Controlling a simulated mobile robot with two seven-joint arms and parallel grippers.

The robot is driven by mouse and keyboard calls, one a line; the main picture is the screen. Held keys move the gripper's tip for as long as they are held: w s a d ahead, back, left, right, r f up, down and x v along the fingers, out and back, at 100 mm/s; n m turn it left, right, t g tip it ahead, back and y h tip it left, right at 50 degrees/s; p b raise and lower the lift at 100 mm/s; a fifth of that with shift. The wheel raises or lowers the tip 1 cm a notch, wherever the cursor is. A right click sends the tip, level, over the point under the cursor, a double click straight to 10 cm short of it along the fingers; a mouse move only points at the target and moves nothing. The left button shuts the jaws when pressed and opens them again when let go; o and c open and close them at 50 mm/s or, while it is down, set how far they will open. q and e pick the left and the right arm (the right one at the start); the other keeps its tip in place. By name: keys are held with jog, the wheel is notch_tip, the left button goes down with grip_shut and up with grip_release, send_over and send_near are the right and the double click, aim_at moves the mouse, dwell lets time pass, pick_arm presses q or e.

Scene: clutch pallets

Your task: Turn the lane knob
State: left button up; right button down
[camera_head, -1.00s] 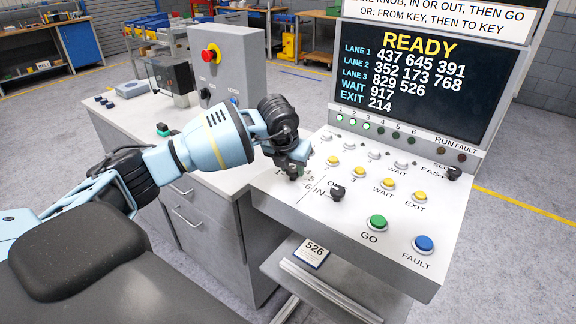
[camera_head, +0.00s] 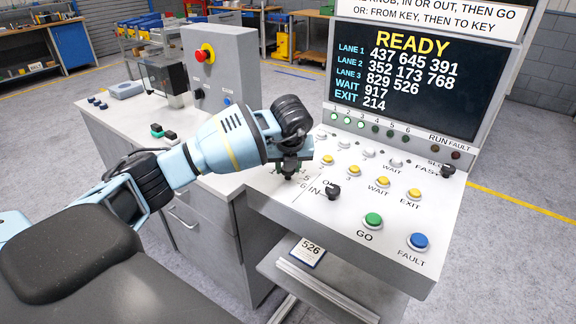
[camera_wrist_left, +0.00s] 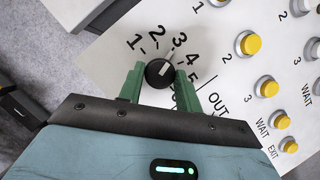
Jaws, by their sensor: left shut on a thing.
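The lane knob (camera_wrist_left: 156,75) is a round black dial with a white mark, seen in the left wrist view among printed numbers 1 to 5. Its mark points up and right, roughly toward the 3 and 4 side. My left gripper (camera_wrist_left: 160,72) has its green fingers on either side of the knob and is shut on it. In the head view my left gripper (camera_head: 289,173) points down at the left part of the sloped control panel (camera_head: 345,236), hiding the knob. My right gripper is not in view.
Beside the knob stand the IN/OUT knob (camera_head: 332,191), yellow buttons (camera_head: 382,181), the green GO button (camera_head: 373,221) and the blue FAULT button (camera_head: 418,242). The screen (camera_head: 415,80) reads READY. A grey box with a red button (camera_head: 204,54) stands at left.

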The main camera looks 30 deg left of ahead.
pick_arm(q)
jog(key=o, duration=1)
jog(key=shift+c, duration=0.2)
jog(key=v, duration=0.7)
jog(key=shift+r, duration=0.4)
